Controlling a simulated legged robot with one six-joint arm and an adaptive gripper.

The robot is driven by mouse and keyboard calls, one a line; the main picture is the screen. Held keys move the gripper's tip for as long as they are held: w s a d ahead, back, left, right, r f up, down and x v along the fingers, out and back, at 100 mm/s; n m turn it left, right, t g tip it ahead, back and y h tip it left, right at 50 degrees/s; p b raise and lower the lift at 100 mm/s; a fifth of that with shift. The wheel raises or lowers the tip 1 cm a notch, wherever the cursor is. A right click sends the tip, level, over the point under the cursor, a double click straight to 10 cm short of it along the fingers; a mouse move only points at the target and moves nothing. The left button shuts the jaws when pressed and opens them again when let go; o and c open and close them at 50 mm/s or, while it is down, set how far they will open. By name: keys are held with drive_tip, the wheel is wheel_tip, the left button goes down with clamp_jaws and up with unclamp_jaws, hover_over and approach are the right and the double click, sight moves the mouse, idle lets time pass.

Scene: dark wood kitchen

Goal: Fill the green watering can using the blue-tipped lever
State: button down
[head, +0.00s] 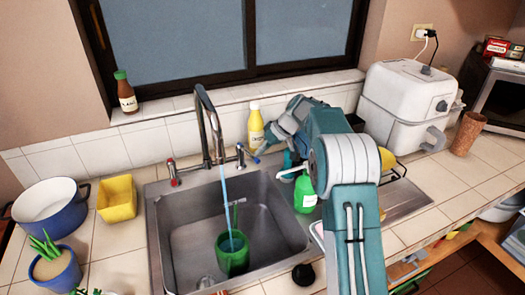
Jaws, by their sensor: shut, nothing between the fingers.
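The green watering can (232,262) stands in the sink basin, under the chrome faucet (212,128). A blue stream of water (226,198) runs from the faucet down into the can. The blue-tipped lever (256,159) is on the valve at the faucet's right. My gripper (270,143) is shut and empty, just above and right of that lever; whether it touches the lever is hard to tell. My arm hides part of the counter behind it. The water level in the can cannot be made out.
A red-tipped lever (173,172) is left of the faucet. A yellow bottle (256,124) stands behind my gripper, and a green soap bottle (304,192) stands right of the sink (160,240). A yellow container (117,199) and blue pot (48,215) are left. A white appliance (408,98) stands right.

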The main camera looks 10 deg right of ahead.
drive_tip(key=shift+s+a+m+t, duration=0.5)
drive_tip(key=shift+s+a+m, duration=0.3)
drive_tip(key=shift+a, duration=0.15)
drive_tip(key=shift+w+d, duration=0.1)
